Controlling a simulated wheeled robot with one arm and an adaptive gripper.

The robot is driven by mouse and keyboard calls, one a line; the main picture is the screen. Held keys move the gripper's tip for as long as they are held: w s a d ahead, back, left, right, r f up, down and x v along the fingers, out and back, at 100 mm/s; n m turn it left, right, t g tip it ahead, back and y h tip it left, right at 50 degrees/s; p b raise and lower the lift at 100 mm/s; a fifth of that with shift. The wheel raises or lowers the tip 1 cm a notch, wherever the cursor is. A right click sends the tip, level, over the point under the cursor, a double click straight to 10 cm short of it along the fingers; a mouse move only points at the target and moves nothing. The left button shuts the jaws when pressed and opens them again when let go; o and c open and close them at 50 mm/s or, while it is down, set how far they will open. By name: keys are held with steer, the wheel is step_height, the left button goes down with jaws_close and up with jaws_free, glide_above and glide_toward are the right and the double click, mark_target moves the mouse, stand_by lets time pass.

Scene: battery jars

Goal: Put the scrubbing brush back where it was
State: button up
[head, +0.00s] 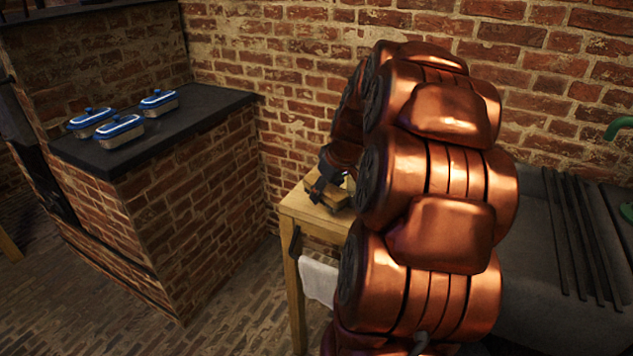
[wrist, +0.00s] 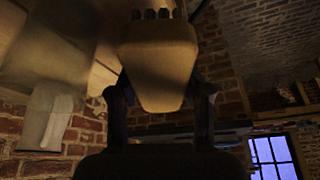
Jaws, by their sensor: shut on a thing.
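The scrubbing brush appears in the wrist view as a tan, tapered wooden block (wrist: 160,65) between the two dark fingers of my gripper (wrist: 160,95). Dark rounded tufts or knobs show along its top edge, and its far side is hidden. In the head view my gripper (head: 326,180) is low over the small wooden table (head: 310,219), partly behind my copper arm. A tan wooden shape (head: 327,194) shows at the fingers there. I cannot tell whether it is the brush or whether it touches the tabletop.
A white towel (head: 319,280) hangs from a rail on the table's front. Several blue-lidded dishes (head: 119,126) stand on the dark counter (head: 190,122) at left. A grey sink (head: 548,250) stands right of my arm. Brick wall (head: 300,70) rises behind the table.

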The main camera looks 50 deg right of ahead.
steer(key=w+d, duration=0.1)
steer(key=w, duration=0.1)
steer(key=w+d+p, duration=0.1)
steer(key=w+d, duration=0.1)
steer(key=w, duration=0.1)
steer(key=w+d+f, duration=0.1)
steer(key=w+d, duration=0.1)
steer(key=w, duration=0.1)
steer(key=shift+d, duration=0.1)
steer(key=shift+f+p, duration=0.55)
steer(key=shift+f, duration=1.15)
steer(key=shift+f, duration=0.1)
steer(key=shift+f, duration=0.15)
steer(key=o, duration=1.1)
steer(key=shift+r, duration=0.2)
